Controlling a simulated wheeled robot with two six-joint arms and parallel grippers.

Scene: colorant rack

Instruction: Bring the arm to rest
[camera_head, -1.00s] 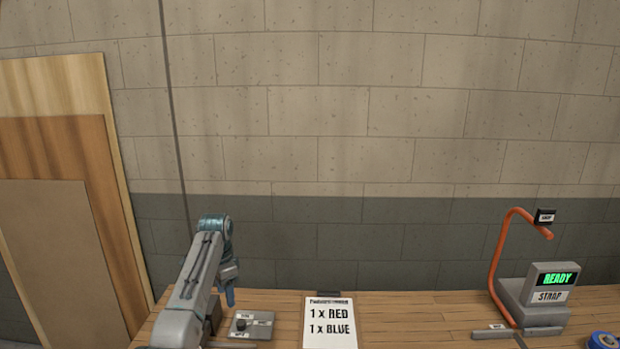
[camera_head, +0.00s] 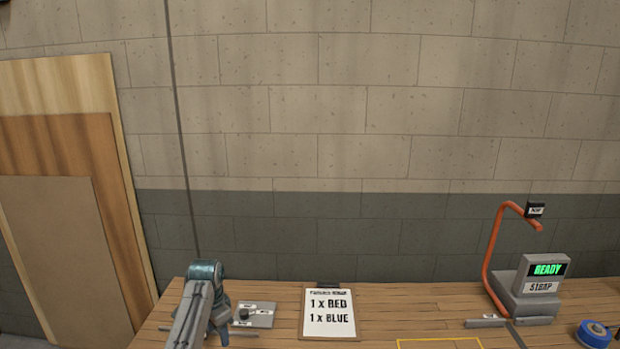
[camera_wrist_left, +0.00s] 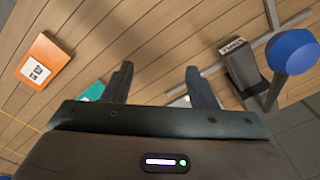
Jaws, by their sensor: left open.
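My left arm comes in at the lower left of the head view, over the left end of the wooden table (camera_head: 400,325). Only the tip of my left gripper (camera_head: 222,336) shows there, partly behind my own arm. My right arm and gripper are not in view.
A small grey control box (camera_head: 258,315) and an order sheet (camera_head: 330,311) reading 1 x RED, 1 x BLUE stand near the arm. A strap machine (camera_head: 526,301) and blue roll (camera_head: 593,333) are right. An orange box (camera_wrist_left: 44,62) and blue-knobbed lever (camera_wrist_left: 294,52) show below the wrist.

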